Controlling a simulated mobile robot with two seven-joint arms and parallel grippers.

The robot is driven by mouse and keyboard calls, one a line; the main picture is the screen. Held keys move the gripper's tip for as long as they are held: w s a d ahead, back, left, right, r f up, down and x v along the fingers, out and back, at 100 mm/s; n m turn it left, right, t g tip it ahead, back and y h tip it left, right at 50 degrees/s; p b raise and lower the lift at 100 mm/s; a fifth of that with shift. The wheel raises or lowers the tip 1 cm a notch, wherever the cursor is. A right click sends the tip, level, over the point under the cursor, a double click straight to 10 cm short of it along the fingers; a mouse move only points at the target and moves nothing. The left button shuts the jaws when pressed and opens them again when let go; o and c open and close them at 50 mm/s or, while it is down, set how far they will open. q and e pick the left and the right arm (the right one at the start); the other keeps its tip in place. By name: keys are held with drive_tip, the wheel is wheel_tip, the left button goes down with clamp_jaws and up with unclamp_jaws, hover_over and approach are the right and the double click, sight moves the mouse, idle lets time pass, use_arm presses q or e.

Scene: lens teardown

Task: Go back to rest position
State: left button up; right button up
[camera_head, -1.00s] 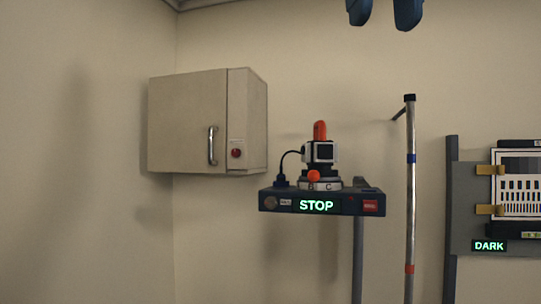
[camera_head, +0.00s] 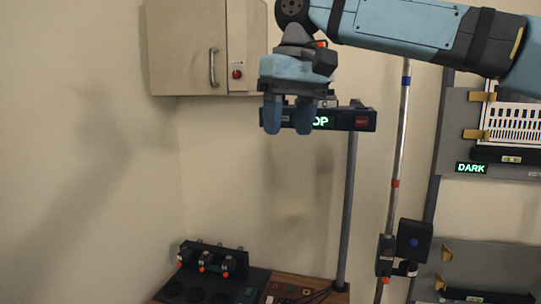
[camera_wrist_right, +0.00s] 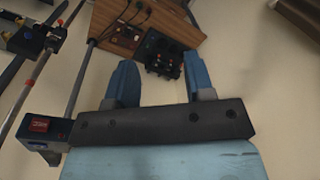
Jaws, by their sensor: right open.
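My right gripper (camera_head: 288,116) shows in the head view, its arm coming in from the upper right. It points down, its two blue fingers apart with nothing between them. It hangs in front of the dark shelf (camera_head: 358,119) with the lit sign and hides much of the sign and whatever stands on the shelf. In the right wrist view the fingers of the right gripper (camera_wrist_right: 162,80) are also apart and empty, with wall and the wooden table beyond. My left gripper is not in view.
A beige wall cabinet (camera_head: 185,50) is at the upper left. A steel pole (camera_head: 396,180) and a board with a DARK sign (camera_head: 472,168) stand right. Below is a wooden table (camera_head: 290,284) with a dark fixture (camera_head: 213,262). The left wall area is clear.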

drive_tip(key=a+f+n+t+y, duration=0.1)
drive_tip(key=a+f+y, duration=0.25)
drive_tip(key=f, duration=1.05)
drive_tip(key=a+f+t+y, duration=0.1)
drive_tip(key=a+f+y, duration=0.25)
drive_tip(key=f, duration=1.05)
drive_tip(key=a+f+n+t+y, duration=0.1)
drive_tip(key=a+f+y, duration=0.25)
drive_tip(key=f, duration=1.05)
drive_tip(key=s+d+f+m+t+h, duration=0.2)
drive_tip(key=s+d+f+t, duration=0.15)
drive_tip(key=d+f, duration=0.4)
drive_tip(key=s+d+f+m+t+h, duration=0.1)
drive_tip(key=s+d+f+m+t, duration=0.3)
drive_tip(key=f, duration=0.7)
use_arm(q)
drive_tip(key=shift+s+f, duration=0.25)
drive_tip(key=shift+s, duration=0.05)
use_arm(e)
drive_tip(key=s+d+f+h, duration=0.3)
drive_tip(key=s+d+f, duration=0.2)
drive_tip(key=s+d, duration=0.3)
drive_tip(key=s+d+f+n+h, duration=0.1)
drive_tip(key=s+d+f+h, duration=0.2)
drive_tip(key=s+d+f, duration=0.2)
drive_tip(key=s+d, duration=0.3)
drive_tip(key=s, duration=0.1)
drive_tip(key=shift+s+d+f, duration=0.15)
drive_tip(key=shift+d+f, duration=0.15)
